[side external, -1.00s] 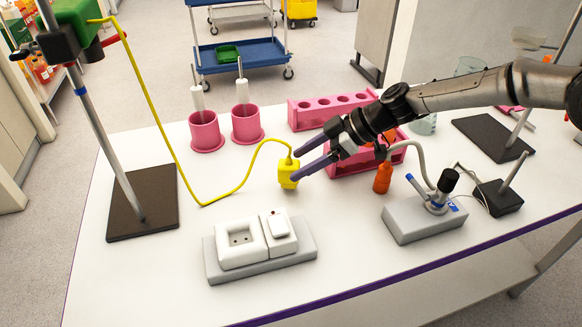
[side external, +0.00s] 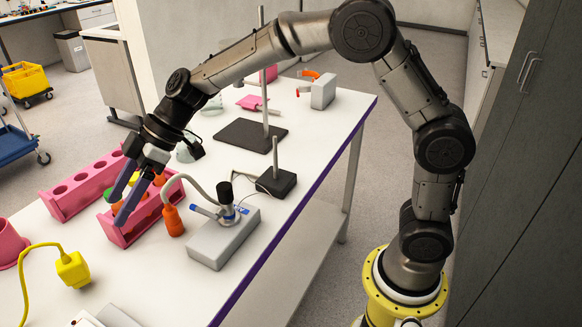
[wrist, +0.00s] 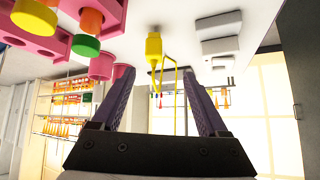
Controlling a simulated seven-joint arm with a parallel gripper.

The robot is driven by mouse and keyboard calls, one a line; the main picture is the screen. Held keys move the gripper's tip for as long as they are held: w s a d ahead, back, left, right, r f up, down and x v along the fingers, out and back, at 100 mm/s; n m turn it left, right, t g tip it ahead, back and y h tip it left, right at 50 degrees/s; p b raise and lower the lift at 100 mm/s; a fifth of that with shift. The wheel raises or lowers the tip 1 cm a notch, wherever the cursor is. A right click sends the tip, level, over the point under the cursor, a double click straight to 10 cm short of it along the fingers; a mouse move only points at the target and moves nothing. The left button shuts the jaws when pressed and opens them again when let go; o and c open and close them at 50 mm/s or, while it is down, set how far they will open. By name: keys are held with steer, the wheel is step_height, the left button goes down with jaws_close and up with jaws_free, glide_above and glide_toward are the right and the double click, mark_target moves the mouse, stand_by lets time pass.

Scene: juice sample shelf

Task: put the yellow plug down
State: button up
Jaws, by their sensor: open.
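The yellow plug (side external: 73,270) stands on the white table at the lower left of the side external view, with its yellow cord (side external: 27,272) running off its top. It looks free, with nothing holding it. My gripper (side external: 114,211) is open and empty, to the right of the plug and apart from it, beside the pink tube rack. In the wrist view, where the table is at the top, the plug (wrist: 153,48) shows beyond and between my open fingers (wrist: 160,82). The plug's underside is hidden.
A pink rack (side external: 112,232) with coloured tubes is beside my fingers, and another pink rack (side external: 68,205) is behind. An orange bottle (side external: 173,222) and a grey device (side external: 222,240) stand to the right. A white socket (side external: 112,318) is cut off at the bottom edge.

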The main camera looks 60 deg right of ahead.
steer(key=s+d+r+m+h, duration=0.2)
steer(key=s+d+r+m, duration=0.1)
steer(key=s+d, duration=0.5)
steer(key=s+d+r+m+h, duration=0.25)
steer(key=s+d, duration=0.25)
steer(key=s, duration=0.4)
steer(key=s+d+f+m+t+h, duration=0.1)
steer(key=s+d+f+m+h, duration=0.2)
steer(key=s+d+m, duration=0.3)
steer(key=s+d, duration=0.4)
steer(key=s, duration=0.4)
steer(key=shift+f+m+t+h, duration=0.2)
steer(key=shift+m+t+h, duration=0.15)
steer(key=shift+t, duration=0.05)
steer(key=shift+a, duration=0.1)
